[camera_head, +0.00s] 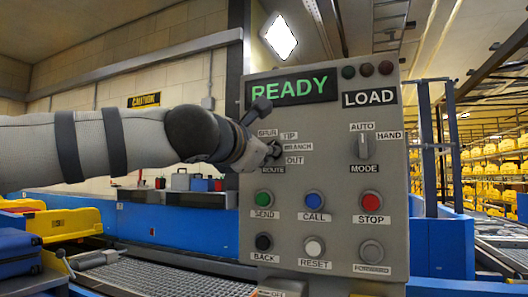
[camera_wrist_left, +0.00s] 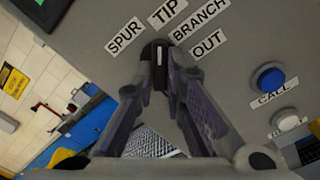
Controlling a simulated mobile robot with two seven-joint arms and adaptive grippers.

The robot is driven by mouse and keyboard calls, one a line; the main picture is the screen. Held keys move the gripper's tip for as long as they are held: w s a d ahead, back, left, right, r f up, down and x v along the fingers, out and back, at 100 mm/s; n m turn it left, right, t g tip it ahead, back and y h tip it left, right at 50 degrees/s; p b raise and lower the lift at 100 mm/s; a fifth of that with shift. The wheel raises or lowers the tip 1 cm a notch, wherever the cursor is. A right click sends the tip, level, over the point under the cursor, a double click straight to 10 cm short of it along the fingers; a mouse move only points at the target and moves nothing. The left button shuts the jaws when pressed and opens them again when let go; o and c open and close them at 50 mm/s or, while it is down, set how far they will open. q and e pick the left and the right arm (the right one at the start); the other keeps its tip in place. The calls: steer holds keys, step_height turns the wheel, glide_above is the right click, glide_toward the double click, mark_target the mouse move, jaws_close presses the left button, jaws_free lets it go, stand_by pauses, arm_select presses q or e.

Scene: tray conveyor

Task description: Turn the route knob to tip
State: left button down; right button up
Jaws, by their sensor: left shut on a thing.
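The route knob (camera_wrist_left: 160,52) is a dark knob with a white mark on the grey control panel (camera_head: 325,235). The labels SPUR, TIP, BRANCH and OUT fan around it. In the left wrist view the white mark points up the picture, roughly towards TIP (camera_wrist_left: 167,12); I cannot tell its exact setting. My left gripper (camera_wrist_left: 160,78) is shut on the knob, one finger on each side. In the head view my left gripper (camera_head: 266,152) reaches the panel from the left and hides much of the knob. My right gripper is not in view.
The panel also carries the mode knob (camera_head: 364,145), several push buttons such as the blue CALL button (camera_head: 313,199), and a lit READY display (camera_head: 291,88).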

arm_select(q)
steer(key=c, duration=1.6)
jaws_free()
steer(key=shift+c, duration=0.2)
steer(key=shift+s, duration=0.1)
steer(key=v, duration=1.2)
